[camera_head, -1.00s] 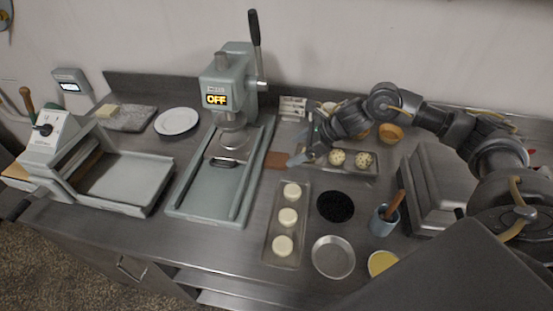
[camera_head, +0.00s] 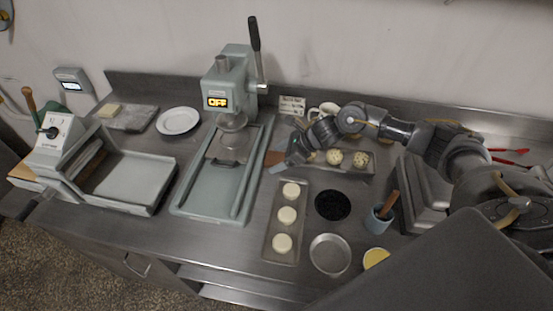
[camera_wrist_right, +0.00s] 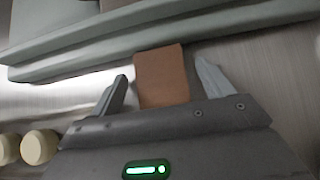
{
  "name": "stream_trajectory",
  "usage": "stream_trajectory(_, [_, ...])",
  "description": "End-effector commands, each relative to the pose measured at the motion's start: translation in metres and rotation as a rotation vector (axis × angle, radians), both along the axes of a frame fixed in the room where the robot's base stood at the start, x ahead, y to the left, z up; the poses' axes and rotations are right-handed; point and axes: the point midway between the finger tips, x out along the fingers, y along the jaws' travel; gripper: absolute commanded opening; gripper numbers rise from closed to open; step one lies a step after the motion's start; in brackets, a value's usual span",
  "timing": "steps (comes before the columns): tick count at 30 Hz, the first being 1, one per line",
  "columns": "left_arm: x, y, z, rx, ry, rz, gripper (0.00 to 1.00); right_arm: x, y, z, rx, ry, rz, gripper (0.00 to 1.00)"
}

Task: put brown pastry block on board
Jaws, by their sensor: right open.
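The brown pastry block (camera_head: 273,158) lies flat on the steel counter, just right of the green press. My right gripper (camera_head: 281,161) is low beside it and partly covers it in the head view. In the right wrist view the block (camera_wrist_right: 162,76) shows between the two spread fingers of the open gripper (camera_wrist_right: 160,84); contact cannot be told. A grey speckled slab (camera_head: 141,121), possibly the board, lies at the back left with a pale yellow block (camera_head: 109,110) on it. My left gripper is out of view.
The green press (camera_head: 222,172) stands left of the block. A tray with white dough rounds (camera_head: 286,214) is in front of the gripper, and a tray with speckled balls (camera_head: 347,159) is right of it. A white plate (camera_head: 177,121) stands between slab and press.

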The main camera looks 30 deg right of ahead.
Motion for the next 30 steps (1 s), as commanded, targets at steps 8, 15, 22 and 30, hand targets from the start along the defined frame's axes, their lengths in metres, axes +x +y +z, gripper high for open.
stream_trajectory(8, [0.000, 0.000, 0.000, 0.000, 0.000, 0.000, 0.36, 0.000, 0.000, 0.000, 0.001, -0.001, 0.000, 0.47])
stream_trajectory(15, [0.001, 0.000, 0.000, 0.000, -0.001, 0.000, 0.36, 0.000, 0.000, 0.001, 0.001, -0.001, 0.000, 0.26])
stream_trajectory(22, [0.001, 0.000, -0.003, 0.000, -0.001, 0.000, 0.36, 0.000, 0.000, 0.004, 0.002, -0.003, 0.000, 0.26])
stream_trajectory(30, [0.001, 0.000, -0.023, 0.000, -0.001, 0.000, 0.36, -0.002, 0.001, 0.034, 0.001, -0.006, 0.003, 0.26])
